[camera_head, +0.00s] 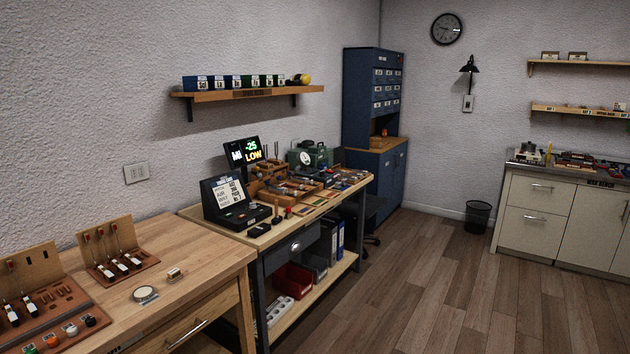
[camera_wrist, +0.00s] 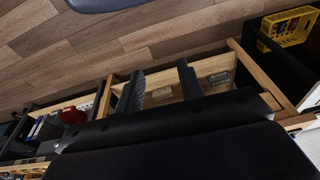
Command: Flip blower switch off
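No switch marked as the blower's can be made out. A pale switch plate (camera_head: 136,173) is on the left wall above the wooden desk. Another small plate (camera_head: 468,103) is on the back wall under a black lamp. A green machine (camera_head: 318,154) stands at the far part of the workbench; I cannot tell whether it is the blower. My gripper (camera_wrist: 160,72) shows only in the wrist view. Its two dark fingers are apart with nothing held between them, and a wooden-framed surface with small grey blocks lies beyond them.
The workbench (camera_head: 258,240) carries a display screen (camera_head: 244,152), a black console (camera_head: 230,202) and tool trays. Open wooden floor (camera_head: 430,285) lies to the right. The wrist view shows a yellow basket (camera_wrist: 288,27).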

